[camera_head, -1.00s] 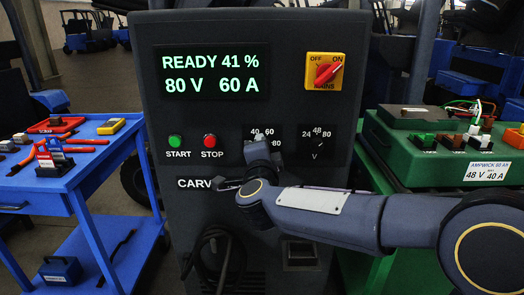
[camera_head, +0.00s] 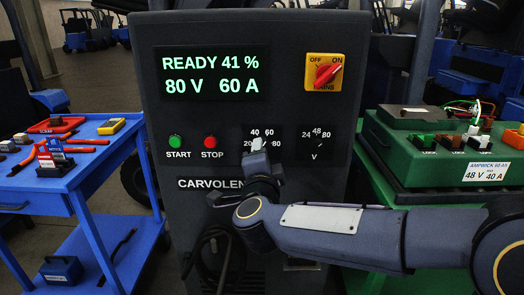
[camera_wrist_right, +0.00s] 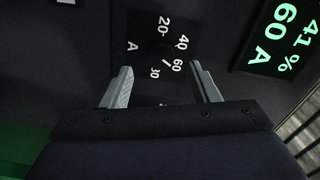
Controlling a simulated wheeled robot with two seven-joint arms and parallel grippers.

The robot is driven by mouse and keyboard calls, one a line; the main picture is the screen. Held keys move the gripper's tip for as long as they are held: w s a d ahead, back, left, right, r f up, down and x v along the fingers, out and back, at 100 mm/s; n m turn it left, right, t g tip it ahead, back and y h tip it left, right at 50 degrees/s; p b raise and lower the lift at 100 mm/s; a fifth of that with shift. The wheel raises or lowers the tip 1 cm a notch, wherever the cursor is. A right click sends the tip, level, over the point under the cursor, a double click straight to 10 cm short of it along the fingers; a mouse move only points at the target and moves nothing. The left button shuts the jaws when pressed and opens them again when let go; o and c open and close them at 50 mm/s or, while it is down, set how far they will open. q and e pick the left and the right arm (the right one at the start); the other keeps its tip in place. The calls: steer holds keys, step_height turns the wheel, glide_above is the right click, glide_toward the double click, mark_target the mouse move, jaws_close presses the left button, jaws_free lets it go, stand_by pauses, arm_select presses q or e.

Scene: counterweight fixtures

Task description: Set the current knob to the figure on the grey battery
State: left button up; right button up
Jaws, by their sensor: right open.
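The current knob (camera_wrist_right: 165,50) is a dark dial with its pointer by 60 in the right wrist view. In the head view my right gripper (camera_head: 257,146) covers it, leaving its printed scale (camera_head: 262,132) partly visible. The gripper is open; in the wrist view its fingers (camera_wrist_right: 162,86) stand apart below the dial, with nothing between them. The display (camera_head: 211,74) reads READY 41 %, 80 V, 60 A. On the right, a green-bodied battery (camera_head: 425,165) has a white label (camera_head: 487,172) reading 48 V, 40 A; no clearly grey battery shows. My left gripper is out of view.
The voltage knob (camera_head: 318,145) is right of the current dial. START (camera_head: 175,142) and STOP (camera_head: 210,142) buttons are left of it. The red mains switch (camera_head: 325,72) is above right. A blue tool cart (camera_head: 50,200) stands at left.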

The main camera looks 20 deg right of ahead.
steer(key=shift+v, duration=1.6)
steer(key=shift+d, duration=0.1)
steer(key=s+d+f+n+g+y, duration=0.2)
steer(key=s+f+n+g+y, duration=0.25)
steer(key=s, duration=0.45)
steer(key=s+d+f+n+g+y+p, duration=0.1)
steer(key=s+d+f+n+g, duration=0.15)
steer(key=s+f+n, duration=0.5)
steer(key=s+d+f+n+g+y, duration=0.1)
steer(key=s+f+n+g+y, duration=0.35)
steer(key=s, duration=0.75)
step_height(320, 180, up, 21)
steer(key=h+p, duration=0.1)
steer(key=p, duration=2.1)
steer(key=shift+w+p, duration=0.25)
steer(key=shift+p, duration=0.15)
steer(key=shift+f, duration=0.2)
